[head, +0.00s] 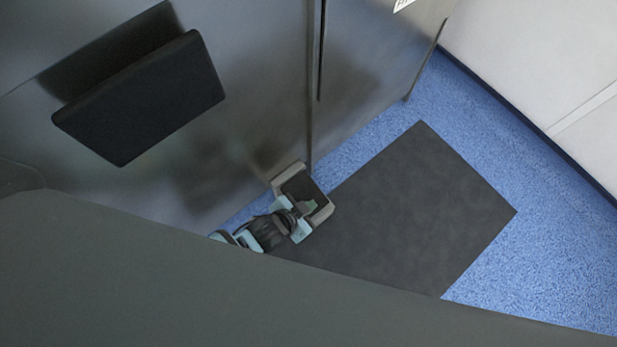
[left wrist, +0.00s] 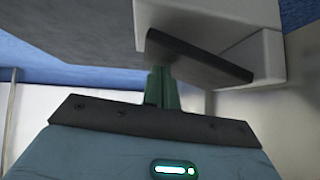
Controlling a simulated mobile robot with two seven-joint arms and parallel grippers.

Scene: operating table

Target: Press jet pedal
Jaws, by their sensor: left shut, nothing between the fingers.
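The jet pedal (head: 297,184) is a dark plate in a pale grey housing, low at the foot of the grey cabinet in the head view. In the left wrist view the dark pedal plate (left wrist: 205,62) hangs tilted from the pale housing. My left gripper (head: 306,207) reaches into the open side of the housing from the lower left. Its green fingers (left wrist: 162,85) are shut and empty, with the tips close to the plate's edge. I cannot tell whether they touch it. My right gripper is not in view.
A grey metal cabinet (head: 250,110) stands behind the pedal, with a dark panel (head: 145,100) sticking out above left. A dark mat (head: 420,210) lies on the blue floor (head: 560,250), clear to the right. A white wall (head: 540,60) is at upper right.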

